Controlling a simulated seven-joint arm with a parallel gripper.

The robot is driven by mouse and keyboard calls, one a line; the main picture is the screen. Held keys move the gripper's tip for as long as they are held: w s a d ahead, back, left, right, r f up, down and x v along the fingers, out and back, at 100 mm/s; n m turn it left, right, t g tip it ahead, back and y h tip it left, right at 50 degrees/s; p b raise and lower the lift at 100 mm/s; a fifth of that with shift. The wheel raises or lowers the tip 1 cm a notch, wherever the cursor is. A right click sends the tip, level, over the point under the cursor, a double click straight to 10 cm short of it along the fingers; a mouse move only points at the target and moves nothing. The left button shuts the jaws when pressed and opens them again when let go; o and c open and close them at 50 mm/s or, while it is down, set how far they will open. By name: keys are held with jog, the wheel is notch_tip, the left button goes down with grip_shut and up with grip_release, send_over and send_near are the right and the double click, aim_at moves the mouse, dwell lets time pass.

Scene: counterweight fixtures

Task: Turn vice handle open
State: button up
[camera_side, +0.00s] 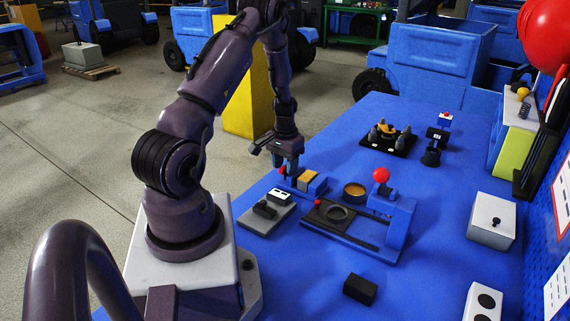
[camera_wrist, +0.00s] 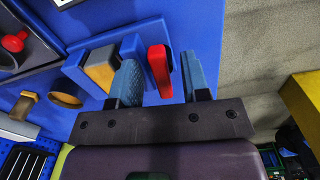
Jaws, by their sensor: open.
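The vice (camera_side: 312,184) is a small blue body with a tan block between its jaws, near the table's back left edge. The blue body (camera_wrist: 130,46) and tan block (camera_wrist: 101,70) also show in the wrist view. Its handle is a red bar (camera_wrist: 160,70) at the vice's end; in the side view only a bit of red (camera_side: 283,170) shows beside my fingers. My gripper (camera_side: 290,167) points down at this end of the vice. In the wrist view my gripper (camera_wrist: 159,62) is open, with one blue finger on each side of the red handle. Whether either finger touches it, I cannot tell.
A fixture with a red ball knob (camera_side: 381,174) stands right of the vice. A grey plate with small blocks (camera_side: 256,222) lies in front of it. A black block (camera_side: 360,289) and a white box with a knob (camera_side: 492,220) are farther right.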

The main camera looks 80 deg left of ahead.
aim_at(285, 166)
notch_tip(285, 166, up, 13)
dwell(0.4)
dwell(0.4)
jog(key=s+d+r+m+t, duration=0.1)
jog(key=d+r, duration=0.4)
jog(key=d, duration=0.6)
jog(key=s+d+r+m+t, duration=0.1)
jog(key=d+r+m, duration=0.3)
jog(key=d, duration=0.7)
jog(key=s+d+r+m+t, duration=0.1)
jog(key=d+r+m+t, duration=0.1)
jog(key=d+r, duration=0.6)
jog(key=d+t, duration=0.1)
jog(key=d, duration=0.2)
jog(key=shift+s+d+r+m+t, duration=0.25)
jog(key=shift+s+d+m+t, duration=0.05)
jog(key=shift+m, duration=0.1)
